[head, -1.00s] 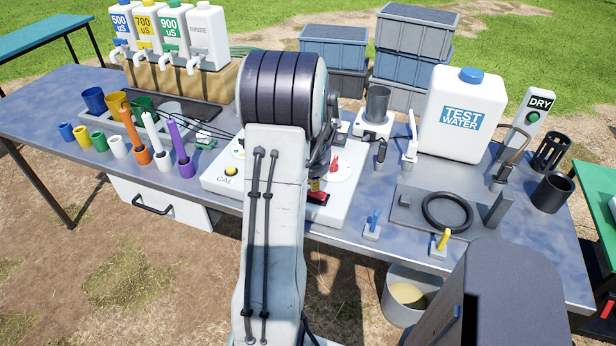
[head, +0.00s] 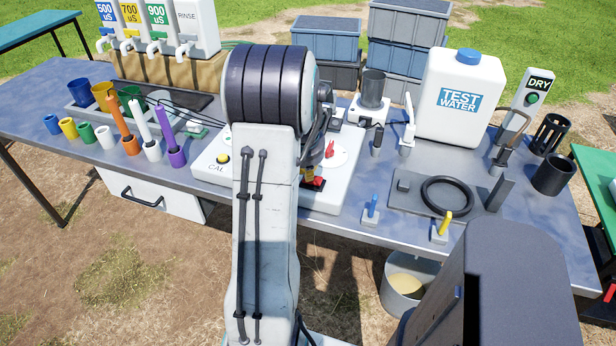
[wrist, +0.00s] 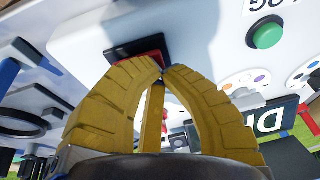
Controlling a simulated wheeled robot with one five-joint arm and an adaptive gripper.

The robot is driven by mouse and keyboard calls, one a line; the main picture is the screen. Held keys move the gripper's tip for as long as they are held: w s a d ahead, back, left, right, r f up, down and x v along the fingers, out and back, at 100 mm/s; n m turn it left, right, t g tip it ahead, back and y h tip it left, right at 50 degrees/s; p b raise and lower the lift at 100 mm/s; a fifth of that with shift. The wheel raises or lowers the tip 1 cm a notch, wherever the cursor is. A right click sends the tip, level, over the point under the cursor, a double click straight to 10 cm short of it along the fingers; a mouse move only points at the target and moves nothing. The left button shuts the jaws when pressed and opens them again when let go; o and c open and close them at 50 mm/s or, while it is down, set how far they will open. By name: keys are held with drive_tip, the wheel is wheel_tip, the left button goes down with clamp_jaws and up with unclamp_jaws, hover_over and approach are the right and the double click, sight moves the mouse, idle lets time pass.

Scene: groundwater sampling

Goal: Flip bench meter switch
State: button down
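The bench meter is a white box (head: 330,200) marked CAL, with a yellow button (head: 222,158) and a red pointer knob (head: 330,150). Its red rocker switch (wrist: 149,57) sits in a black housing at the top centre of the wrist view. The switch also shows beside my arm in the head view (head: 318,182). My gripper (wrist: 160,72) has yellow ribbed fingers with their tips together, right at the lower edge of the switch. I see nothing between the tips, and I cannot tell if they touch the switch. My arm hides part of the meter in the head view.
Coloured cups and probes (head: 130,145) stand left of the meter. A black ring (head: 447,195) lies on a grey pad to its right, near small blue and yellow levers. A TEST WATER container (head: 460,115) stands behind. A bucket (head: 405,285) is below the front edge.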

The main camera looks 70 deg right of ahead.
drive_tip(key=shift+p, duration=0.35)
drive_tip(key=shift+f, duration=0.1)
drive_tip(key=shift+s, duration=0.1)
drive_tip(key=shift+s+r, duration=0.3)
drive_tip(key=shift+s, duration=0.35)
